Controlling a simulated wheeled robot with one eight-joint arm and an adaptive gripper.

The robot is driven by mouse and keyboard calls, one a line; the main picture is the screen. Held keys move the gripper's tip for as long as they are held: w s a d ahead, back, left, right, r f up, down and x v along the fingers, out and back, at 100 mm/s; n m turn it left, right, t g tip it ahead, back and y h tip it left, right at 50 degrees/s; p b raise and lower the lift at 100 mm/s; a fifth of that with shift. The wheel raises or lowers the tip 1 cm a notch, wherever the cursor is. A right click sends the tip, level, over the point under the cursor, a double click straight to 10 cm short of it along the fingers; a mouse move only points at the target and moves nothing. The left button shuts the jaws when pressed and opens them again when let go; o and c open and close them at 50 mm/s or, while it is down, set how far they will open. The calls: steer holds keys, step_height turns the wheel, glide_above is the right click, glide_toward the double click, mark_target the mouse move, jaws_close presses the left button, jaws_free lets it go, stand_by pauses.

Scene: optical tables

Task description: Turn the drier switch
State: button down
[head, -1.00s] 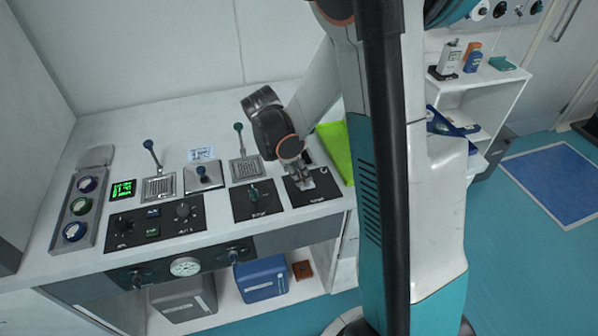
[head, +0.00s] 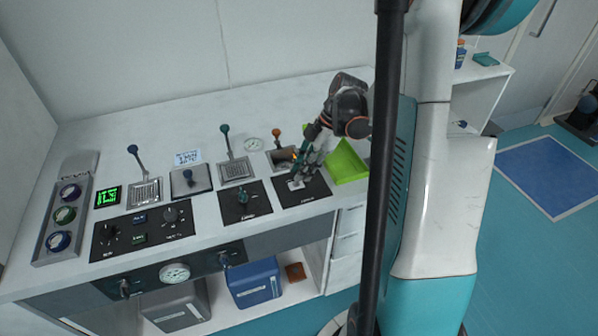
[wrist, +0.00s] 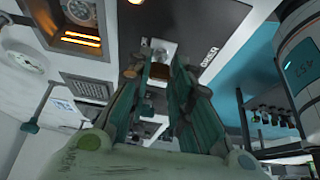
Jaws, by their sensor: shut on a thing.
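The drier switch sits on a black panel (head: 305,192) at the right end of the white console. Its pale base (head: 295,184) shows just below my fingertips. In the wrist view the panel is upside down, with the printed word DRIER (wrist: 208,62) beside the switch (wrist: 158,71). My gripper (head: 299,171) is low over this panel, leaning in from the upper right. In the wrist view its two green fingers (wrist: 157,78) are on either side of the switch, closed on it. The fingers partly hide the switch, so its exact angle is unclear.
To the left is a similar panel with a dark green knob (head: 243,197). A blue box (head: 254,284) stands below.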

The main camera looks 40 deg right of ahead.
steer(key=shift+s+d+f+t+y+b, duration=0.15)
steer(key=shift+d+y+b, duration=0.1)
steer(key=shift+y+b, duration=0.25)
steer(key=shift+d+f+t+y+b, duration=0.15)
steer(key=shift+d+y+b, duration=0.1)
steer(key=shift+y, duration=0.35)
steer(key=c, duration=1.4)
jaws_free()
steer(key=shift+c, duration=0.2)
steer(key=shift+r, duration=0.1)
steer(key=v, duration=1.1)
steer(key=shift+s+d+r, duration=0.15)
steer(key=shift+d+r, duration=0.1)
steer(key=shift+d, duration=0.1)
